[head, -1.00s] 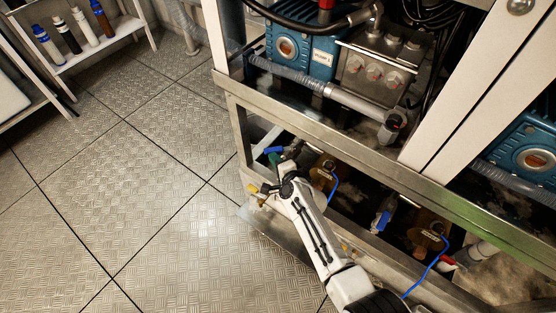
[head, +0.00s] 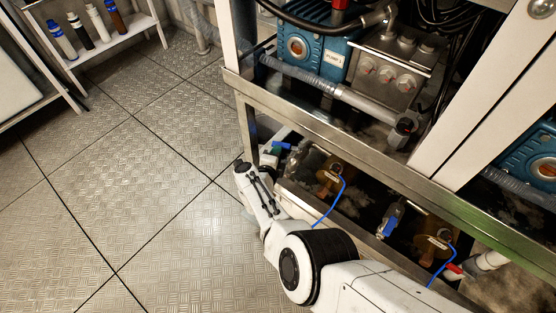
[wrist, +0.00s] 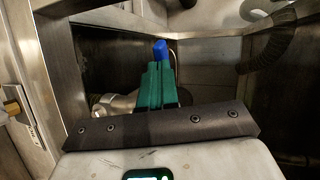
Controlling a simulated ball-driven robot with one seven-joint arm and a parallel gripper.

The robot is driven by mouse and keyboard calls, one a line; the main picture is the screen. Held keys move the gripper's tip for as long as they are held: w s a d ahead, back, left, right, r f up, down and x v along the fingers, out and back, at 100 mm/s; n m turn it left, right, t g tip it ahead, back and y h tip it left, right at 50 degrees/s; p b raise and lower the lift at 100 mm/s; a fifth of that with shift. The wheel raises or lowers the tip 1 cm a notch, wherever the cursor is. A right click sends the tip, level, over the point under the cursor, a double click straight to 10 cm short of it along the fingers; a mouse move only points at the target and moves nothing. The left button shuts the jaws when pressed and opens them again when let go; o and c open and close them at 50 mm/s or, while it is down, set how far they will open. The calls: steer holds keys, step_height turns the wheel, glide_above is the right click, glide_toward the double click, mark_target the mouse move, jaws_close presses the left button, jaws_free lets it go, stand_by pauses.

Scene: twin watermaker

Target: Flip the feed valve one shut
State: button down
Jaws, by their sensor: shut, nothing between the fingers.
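The valve under pump 1, which I take as feed valve one, has a blue lever (head: 281,147) at the left end of the lower bay. In the wrist view its blue lever (wrist: 161,48) shows just beyond the fingertips of my gripper (wrist: 157,75). The green fingers are together and hold nothing. They overlap the lever's lower part in the picture, so I cannot tell whether they touch it. A pale metal pipe or valve body (wrist: 115,104) shows partly behind the fingers. In the head view my arm reaches to the frame's left corner; the fingers are not clearly visible there.
A steel frame rail (head: 330,120) runs above the bay. A second blue-handled valve (head: 390,226) and a red handle (head: 454,268) sit farther right. A ribbed hose (wrist: 268,45) is right of the fingers. The floor at left is clear.

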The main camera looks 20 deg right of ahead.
mark_target(277, 142)
steer(key=w+m+g+h+b, duration=0.1)
steer(key=b, duration=0.2)
steer(key=w+m+g+h+b, duration=0.1)
steer(key=b, duration=0.2)
steer(key=w+m+g+h+b, duration=0.1)
steer(key=b, duration=0.2)
steer(key=shift+w+d+f+m, duration=0.1)
steer(key=shift+w+d+m, duration=0.1)
steer(key=shift+d+m, duration=0.1)
steer(key=shift+w, duration=0.15)
stand_by(0.3)
